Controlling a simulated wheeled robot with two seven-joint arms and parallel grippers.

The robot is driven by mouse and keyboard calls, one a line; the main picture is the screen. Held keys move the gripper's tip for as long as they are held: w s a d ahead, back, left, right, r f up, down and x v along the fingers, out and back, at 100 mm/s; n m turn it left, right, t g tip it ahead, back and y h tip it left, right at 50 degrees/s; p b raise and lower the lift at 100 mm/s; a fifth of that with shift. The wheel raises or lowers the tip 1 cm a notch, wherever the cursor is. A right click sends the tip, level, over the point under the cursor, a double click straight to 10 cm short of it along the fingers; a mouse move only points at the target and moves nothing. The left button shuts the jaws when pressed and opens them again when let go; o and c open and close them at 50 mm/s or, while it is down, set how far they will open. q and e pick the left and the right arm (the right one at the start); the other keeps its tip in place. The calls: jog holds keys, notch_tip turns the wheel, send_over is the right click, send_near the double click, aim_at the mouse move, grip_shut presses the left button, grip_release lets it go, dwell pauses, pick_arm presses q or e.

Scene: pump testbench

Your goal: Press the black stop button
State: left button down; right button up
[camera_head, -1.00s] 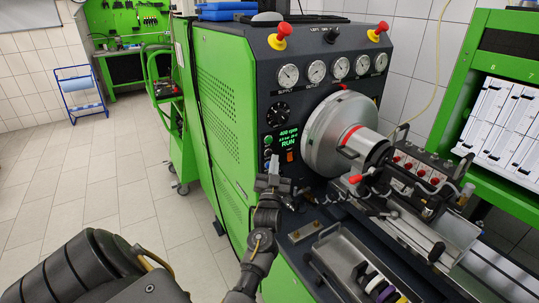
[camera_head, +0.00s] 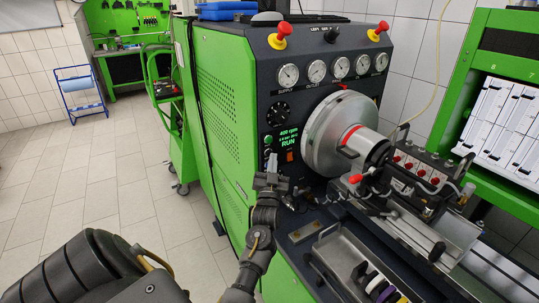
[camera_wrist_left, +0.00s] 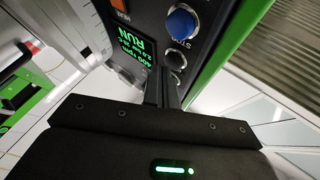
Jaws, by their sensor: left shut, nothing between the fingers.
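A dark round button (camera_head: 268,152), apparently the black stop button, sits below a green button (camera_head: 268,140) on the dark control panel. In the left wrist view a dark round button (camera_wrist_left: 176,60) lies just right of the fingertips; its label is too blurred to read. My left gripper (camera_head: 272,163) is shut and empty, just below the dark button in the head view. In the left wrist view its fingers (camera_wrist_left: 161,72) point at the panel; whether they touch it cannot be told. The display (camera_head: 289,136) reads RUN. My right gripper is not in view.
A blue button (camera_wrist_left: 182,23) is beyond the fingertips in the left wrist view. An orange switch (camera_head: 290,156) sits right of the gripper. The large chuck (camera_head: 326,137) stands further right. Red mushroom buttons (camera_head: 280,36) top the panel.

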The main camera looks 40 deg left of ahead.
pick_arm(q)
jog(key=shift+w+a, duration=0.15)
jog(key=shift+a, duration=0.3)
dwell(0.7)
jog(key=shift+d, duration=0.1)
jog(key=shift+s+d, duration=0.3)
jog(key=shift+d, duration=0.5)
jog(key=d+p, duration=0.1)
jog(key=d, duration=0.1)
jog(key=s+d, duration=0.1)
jog(key=d, duration=0.1)
jog(key=shift+s+d+p, duration=0.2)
jog(key=shift+d+p, duration=0.2)
dwell(0.8)
